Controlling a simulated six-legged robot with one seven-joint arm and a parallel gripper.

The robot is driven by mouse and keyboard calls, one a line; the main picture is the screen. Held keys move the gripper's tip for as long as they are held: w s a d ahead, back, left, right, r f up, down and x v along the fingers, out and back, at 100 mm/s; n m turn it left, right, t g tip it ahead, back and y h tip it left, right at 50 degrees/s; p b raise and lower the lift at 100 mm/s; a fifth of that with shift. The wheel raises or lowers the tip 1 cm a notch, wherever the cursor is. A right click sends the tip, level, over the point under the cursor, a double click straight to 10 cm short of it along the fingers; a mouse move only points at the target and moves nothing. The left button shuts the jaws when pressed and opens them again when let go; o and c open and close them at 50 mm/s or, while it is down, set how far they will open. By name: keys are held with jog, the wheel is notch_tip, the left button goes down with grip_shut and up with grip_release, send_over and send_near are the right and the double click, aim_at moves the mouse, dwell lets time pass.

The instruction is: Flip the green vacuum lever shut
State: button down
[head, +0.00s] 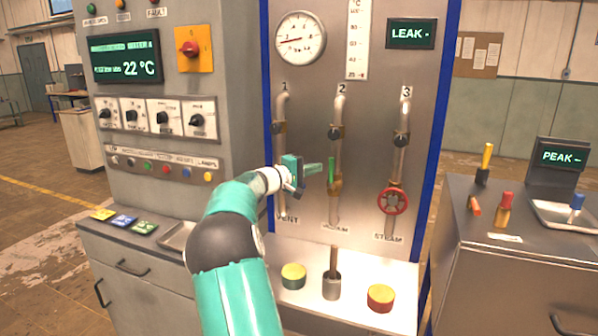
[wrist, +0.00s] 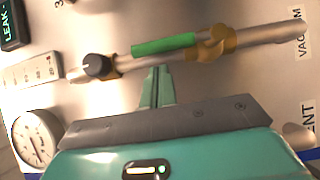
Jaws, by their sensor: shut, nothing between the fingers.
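The green vacuum lever (head: 331,172) is on pipe 2 (head: 338,120), above the brass valve body. It lies roughly in line with the pipe. In the wrist view the lever (wrist: 163,44) runs along the pipe from the brass fitting (wrist: 218,43), near the VACUUM label. My gripper (head: 314,169) is shut and empty, just left of the lever in the head view, its fingers pointing right towards it. In the wrist view the shut fingertips (wrist: 158,72) sit just below the lever's middle in the picture. I cannot tell whether they touch it.
Pipe 1 (head: 281,120) is to the left, behind my wrist. Pipe 3, with a red handwheel (head: 393,201), is to the right.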

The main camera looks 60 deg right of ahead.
jog(key=shift+s+d, duration=0.25)
jog(key=shift+s, duration=0.4)
jog(key=shift+s+d+r+m+y, duration=0.1)
jog(key=shift+s+r+m+y, duration=0.15)
jog(key=shift+s+m, duration=0.25)
jog(key=s+d+f+m+t+y, duration=0.1)
jog(key=s+f+m+t+y, duration=0.3)
jog(key=s+m+t, duration=0.4)
jog(key=shift+s+d+f+m+t+y, duration=0.35)
jog(key=shift+s+f+m, duration=0.35)
jog(key=shift+s, duration=0.4)
dwell(0.7)
